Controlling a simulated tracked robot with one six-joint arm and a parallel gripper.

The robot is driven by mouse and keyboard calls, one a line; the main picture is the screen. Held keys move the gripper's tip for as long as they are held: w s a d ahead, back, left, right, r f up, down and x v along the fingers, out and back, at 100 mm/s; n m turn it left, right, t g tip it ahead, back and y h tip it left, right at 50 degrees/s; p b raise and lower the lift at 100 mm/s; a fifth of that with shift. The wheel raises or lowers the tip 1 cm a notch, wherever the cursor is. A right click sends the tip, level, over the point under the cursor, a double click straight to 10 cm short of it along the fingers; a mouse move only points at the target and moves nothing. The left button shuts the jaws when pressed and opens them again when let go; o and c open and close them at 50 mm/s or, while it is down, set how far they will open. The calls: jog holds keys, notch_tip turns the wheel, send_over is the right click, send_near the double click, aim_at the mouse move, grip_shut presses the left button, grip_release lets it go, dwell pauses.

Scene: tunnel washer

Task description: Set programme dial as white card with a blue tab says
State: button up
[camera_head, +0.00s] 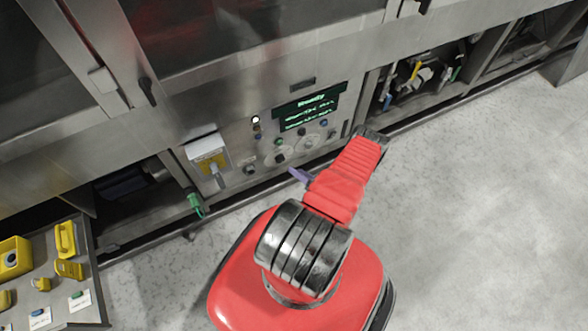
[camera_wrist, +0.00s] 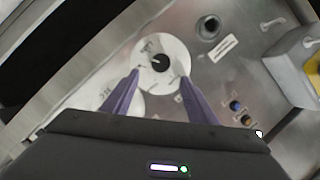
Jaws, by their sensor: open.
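A white card with a blue tab (camera_head: 40,317) lies on the tray at lower left in the head view; its writing is too small to read. The control panel has two pale round dials, a left one (camera_head: 278,155) and a right one (camera_head: 309,143). In the wrist view, one white dial with a dark centre knob (camera_wrist: 160,62) lies just beyond my fingertips. Another pale dial (camera_wrist: 128,106) is partly hidden behind the left finger. I cannot tell which is the programme dial. My gripper (camera_wrist: 159,79) is open and empty, its purple fingers apart; a purple finger also shows in the head view (camera_head: 300,176).
A lit green display (camera_head: 309,108) sits above the dials, with coloured buttons around. A grey box with a yellow front (camera_head: 208,158) is left of them. A card with a green tab (camera_head: 80,300) and yellow items share the tray (camera_head: 88,262). The floor at right is clear.

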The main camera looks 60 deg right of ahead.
jog(key=v, duration=0.4)
jog(key=shift+d, duration=0.1)
dwell(0.3)
